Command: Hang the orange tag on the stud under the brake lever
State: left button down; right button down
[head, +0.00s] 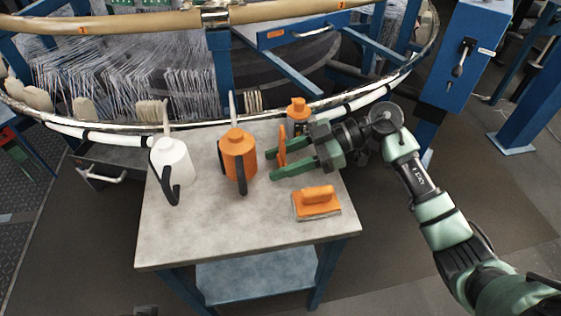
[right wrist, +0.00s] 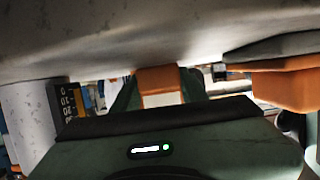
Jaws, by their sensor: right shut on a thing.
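The orange tag (head: 282,146) stands on edge between the green fingers of my right gripper (head: 270,165), over the right part of the table. My right gripper is shut on it; the right wrist view also shows the orange tag (right wrist: 158,78) between the fingers, with a pale patch on it. The brake lever (head: 462,58), with a dark handle, is on the blue post (head: 473,35) at the upper right, well away from the gripper. A stud under it is too small to make out. My left gripper is not in view.
The table (head: 200,235) holds a white can (head: 173,160), an orange can (head: 238,152), an orange-capped bottle (head: 298,112) behind the gripper and an orange-handled brush (head: 317,203) in front. The loom's ring (head: 110,128) runs behind the table. Open floor lies between table and post.

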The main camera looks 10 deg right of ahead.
jog(key=c, duration=0.8)
grip_release()
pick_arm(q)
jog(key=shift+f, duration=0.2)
pick_arm(e)
jog(key=shift+o, duration=0.2)
jog(key=shift+r, duration=0.1)
jog(key=shift+v, duration=1.2)
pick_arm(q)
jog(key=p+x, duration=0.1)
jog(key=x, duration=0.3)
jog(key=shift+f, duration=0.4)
pick_arm(e)
jog(key=v, duration=0.9)
jog(key=shift+d, duration=0.3)
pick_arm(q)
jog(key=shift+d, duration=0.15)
